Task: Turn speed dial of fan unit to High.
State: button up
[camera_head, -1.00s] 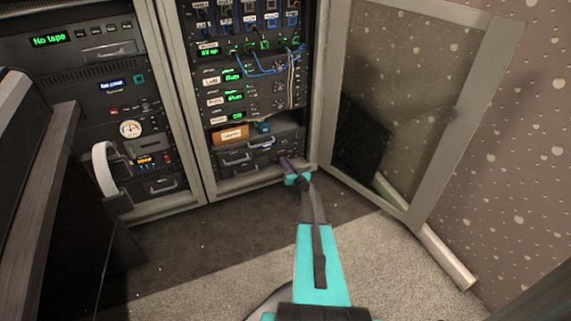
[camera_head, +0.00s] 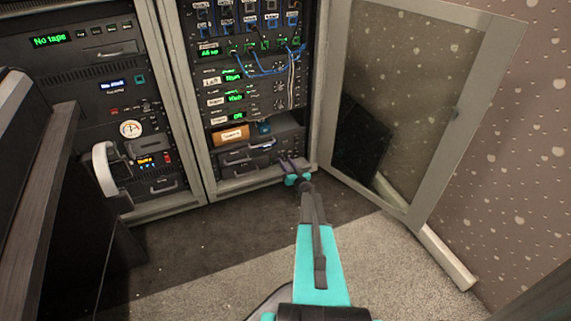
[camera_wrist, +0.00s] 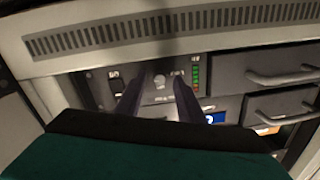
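The fan unit's panel (camera_wrist: 140,75) shows in the wrist view, with a small pale round dial (camera_wrist: 159,81) on it. The dial's pointer and the small labels around it are too blurred to read. My gripper (camera_wrist: 157,85) is open, its two dark fingers spread on either side of the dial in that view. I cannot tell whether they touch it. In the head view my gripper (camera_head: 292,163) is at the bottom right of the open rack, with its two fingertips apart; it hides the dial there.
A switch (camera_wrist: 117,81) and a green-and-red light column (camera_wrist: 196,72) flank the dial. Drawers with handles (camera_wrist: 284,76) are beside the panel. A vented strip (camera_wrist: 170,27) runs along it. The open glass door (camera_head: 400,90) stands right of my arm.

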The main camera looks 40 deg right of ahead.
jog(key=p+v, duration=0.4)
jog(key=v, duration=1)
jog(key=shift+w, duration=0.15)
